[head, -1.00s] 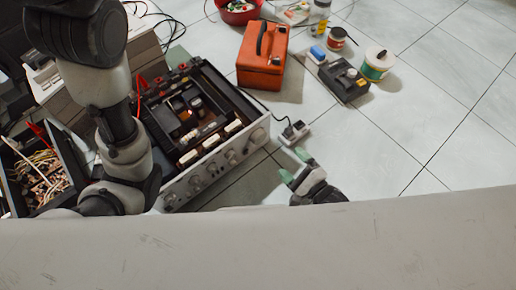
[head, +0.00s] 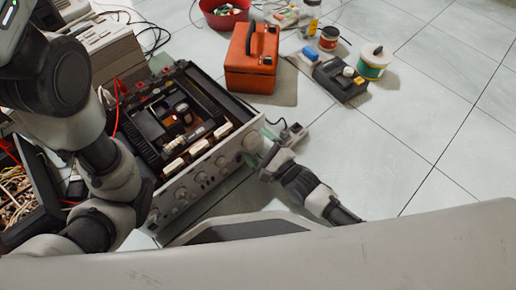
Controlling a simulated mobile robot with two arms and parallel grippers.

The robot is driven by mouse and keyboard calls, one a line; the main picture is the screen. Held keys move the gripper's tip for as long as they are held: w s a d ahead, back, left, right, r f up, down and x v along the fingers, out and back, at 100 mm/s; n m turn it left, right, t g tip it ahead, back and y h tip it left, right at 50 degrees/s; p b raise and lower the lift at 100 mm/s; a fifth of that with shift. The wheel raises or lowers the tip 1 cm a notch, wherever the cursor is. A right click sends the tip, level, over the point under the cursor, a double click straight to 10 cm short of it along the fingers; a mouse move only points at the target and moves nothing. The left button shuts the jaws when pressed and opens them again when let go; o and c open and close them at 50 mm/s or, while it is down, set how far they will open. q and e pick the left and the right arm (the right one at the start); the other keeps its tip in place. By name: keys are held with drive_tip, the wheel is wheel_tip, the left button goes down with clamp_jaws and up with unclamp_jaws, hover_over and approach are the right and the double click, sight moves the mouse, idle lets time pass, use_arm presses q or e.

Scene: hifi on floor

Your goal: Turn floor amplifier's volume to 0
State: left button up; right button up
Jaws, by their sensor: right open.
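The floor amplifier (head: 190,118) sits on the tiles with its top cover off, circuit parts showing, and its silver front panel (head: 205,178) facing lower right. A row of knobs runs along the panel. The largest, likely the volume knob (head: 251,141), is at the panel's right end. My right gripper (head: 267,148) is open with its green-tipped fingers at this large knob, partly covering it; I cannot tell whether they touch it. My left arm crosses the left side, and its gripper is not visible.
An orange toolbox (head: 252,62) stands behind the amplifier. A dark device (head: 340,80), a white tub (head: 374,62) and a red bowl (head: 224,14) are farther back. A box of wires (head: 27,190) lies left. The right-hand floor is clear.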

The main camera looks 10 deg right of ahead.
drive_tip(key=shift+w+a, duration=0.15)
drive_tip(key=shift+w, duration=0.05)
drive_tip(key=c, duration=0.9)
drive_tip(key=shift+r, duration=0.1)
